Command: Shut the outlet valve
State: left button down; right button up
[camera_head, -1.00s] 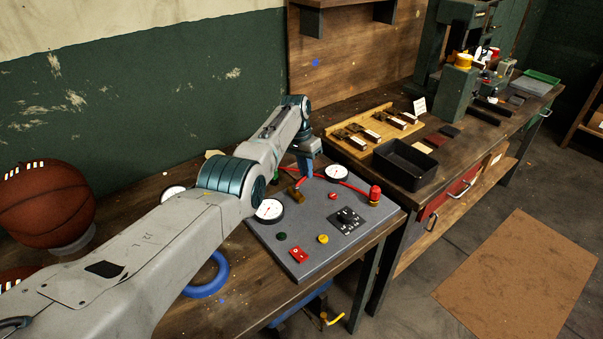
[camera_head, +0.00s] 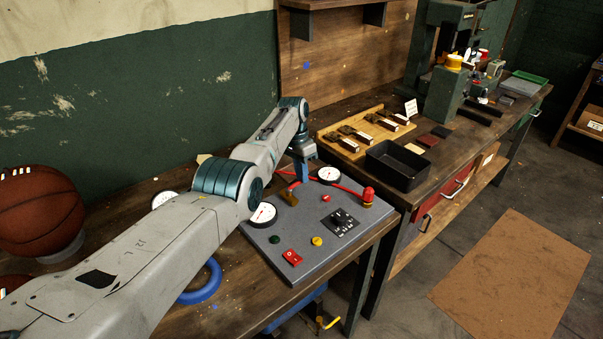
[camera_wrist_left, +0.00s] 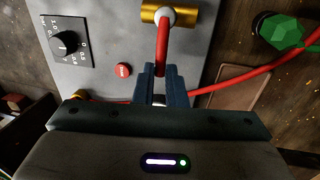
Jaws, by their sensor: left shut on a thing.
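A grey panel (camera_head: 281,235) lies on the workbench. On it is a brass valve body (camera_head: 289,198) with a red lever. In the left wrist view the brass body (camera_wrist_left: 163,15) is at the top, and its red lever (camera_wrist_left: 162,48) runs down between my finger tips. My left gripper (camera_head: 302,178) reaches down to the panel from above. The left wrist view shows its blue fingers (camera_wrist_left: 161,78) shut on the lever's free end, hiding that end. I cannot read an outlet label. My right gripper is not in view.
Gauges (camera_head: 262,215) (camera_head: 328,175), a dial (camera_head: 341,220), a red switch (camera_head: 292,257) and a red fitting (camera_head: 368,197) are on the panel. A red hose (camera_wrist_left: 240,82) passes close to my fingers. A black bin (camera_head: 398,166) stands to the right, a basketball (camera_head: 38,210) to the left.

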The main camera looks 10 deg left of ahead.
pick_arm(q)
jog(key=c, duration=1.5)
grip_release()
jog(key=shift+r, duration=0.1)
jog(key=r+b, duration=0.1)
jog(key=r, duration=0.2)
jog(key=w+a+r, duration=0.1)
jog(key=r, duration=0.3)
jog(key=r+b, duration=0.1)
jog(key=r, duration=0.2)
jog(key=shift+w+a+r+b, duration=0.15)
jog(key=shift+a+r+b, duration=0.15)
jog(key=shift+b, duration=0.05)
